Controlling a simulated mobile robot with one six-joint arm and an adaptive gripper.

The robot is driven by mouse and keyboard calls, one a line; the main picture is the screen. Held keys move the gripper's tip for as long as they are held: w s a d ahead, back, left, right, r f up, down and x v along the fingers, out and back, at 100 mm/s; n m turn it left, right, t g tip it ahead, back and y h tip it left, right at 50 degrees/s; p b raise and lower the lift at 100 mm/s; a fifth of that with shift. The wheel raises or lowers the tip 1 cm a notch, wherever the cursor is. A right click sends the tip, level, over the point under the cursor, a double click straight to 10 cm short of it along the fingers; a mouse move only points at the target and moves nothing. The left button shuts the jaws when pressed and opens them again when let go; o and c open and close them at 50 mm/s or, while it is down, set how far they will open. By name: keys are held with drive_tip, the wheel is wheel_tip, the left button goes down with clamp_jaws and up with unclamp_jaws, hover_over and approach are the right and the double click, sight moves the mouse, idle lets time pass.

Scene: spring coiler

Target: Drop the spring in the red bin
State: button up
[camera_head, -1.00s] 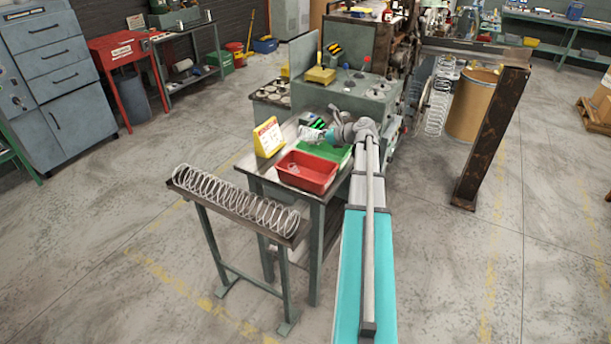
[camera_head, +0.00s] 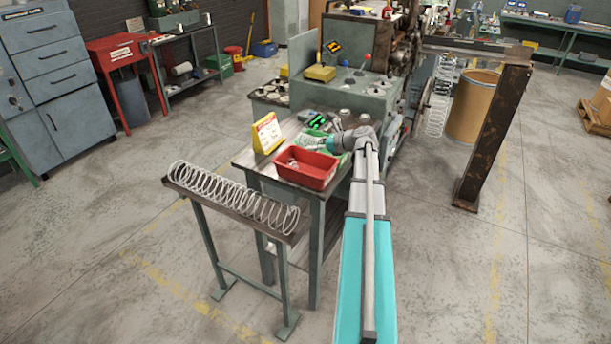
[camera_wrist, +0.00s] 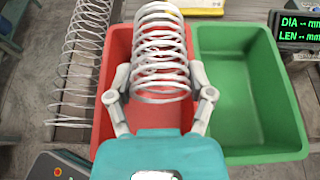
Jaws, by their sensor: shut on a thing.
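In the wrist view a pale wire spring (camera_wrist: 160,50) lies between the two fingers of my gripper (camera_wrist: 160,77), which is shut on it. The spring is over the red bin (camera_wrist: 112,60), whose floor and walls show around it. In the head view the red bin (camera_head: 312,180) stands on the small table, with a small pale shape inside that I cannot make out. My gripper (camera_head: 312,144) is just behind and above it there; the held spring is hard to make out in that view.
A green bin (camera_wrist: 250,148) adjoins the red bin on the right. A long row of wire coils (camera_head: 225,193) lies on a narrow rack in front. A yellow sign (camera_head: 267,133) stands beside the red bin, and a green-lit display (camera_wrist: 303,30) is behind.

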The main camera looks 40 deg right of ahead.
drive_tip(key=shift+f, duration=0.3)
drive_tip(key=o, duration=1.2)
